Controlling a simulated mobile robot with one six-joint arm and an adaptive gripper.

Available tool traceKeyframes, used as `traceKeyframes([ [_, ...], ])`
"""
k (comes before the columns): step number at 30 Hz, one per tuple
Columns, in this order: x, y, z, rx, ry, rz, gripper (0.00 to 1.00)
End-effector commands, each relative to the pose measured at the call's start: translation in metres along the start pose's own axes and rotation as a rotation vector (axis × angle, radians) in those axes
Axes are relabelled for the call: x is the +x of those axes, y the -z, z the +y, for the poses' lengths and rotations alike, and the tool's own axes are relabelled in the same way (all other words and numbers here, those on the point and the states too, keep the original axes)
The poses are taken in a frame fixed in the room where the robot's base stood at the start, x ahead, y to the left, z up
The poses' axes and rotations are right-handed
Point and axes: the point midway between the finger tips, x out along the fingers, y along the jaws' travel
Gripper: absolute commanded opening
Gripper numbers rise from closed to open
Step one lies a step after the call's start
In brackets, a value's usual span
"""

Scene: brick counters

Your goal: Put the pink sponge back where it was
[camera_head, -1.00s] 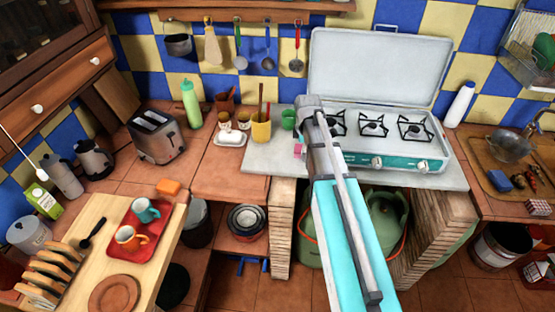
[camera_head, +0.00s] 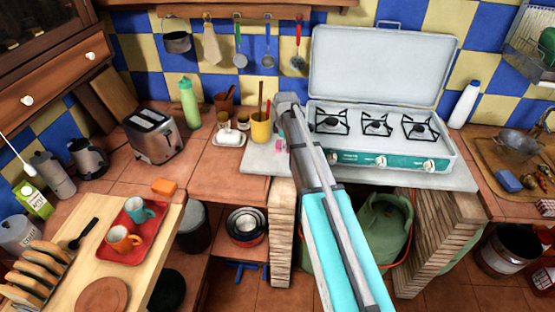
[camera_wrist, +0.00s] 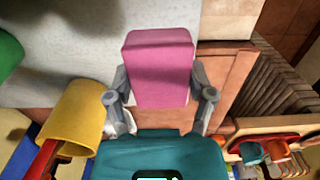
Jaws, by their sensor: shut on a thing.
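The pink sponge (camera_wrist: 160,68) sits between the fingers of my gripper (camera_wrist: 160,88) in the wrist view, and the gripper is shut on it. Behind the sponge, the wrist view shows the pale marble slab (camera_wrist: 70,55) and the brown tiled counter (camera_wrist: 232,72). I cannot tell whether the sponge touches either surface. In the head view my arm reaches to the left front of the camping stove (camera_head: 375,158). There my arm hides the sponge and the fingertips, in whole or for the most part.
A yellow cup (camera_head: 261,127) with utensils stands close left of my arm, with a white butter dish (camera_head: 229,138) beside it. Bare tiles (camera_head: 225,175) lie between.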

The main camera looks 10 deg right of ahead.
Motion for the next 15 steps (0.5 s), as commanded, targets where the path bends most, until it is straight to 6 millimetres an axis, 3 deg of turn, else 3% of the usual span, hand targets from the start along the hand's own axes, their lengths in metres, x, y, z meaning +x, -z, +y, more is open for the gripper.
traceKeyframes([
  [1, 0.010, 0.004, 0.005, -0.001, 0.000, 0.000, 0.32],
  [6, 0.024, 0.012, 0.013, -0.001, 0.000, 0.000, 0.32],
  [15, 0.028, 0.016, 0.017, 0.000, 0.000, 0.000, 0.32],
])
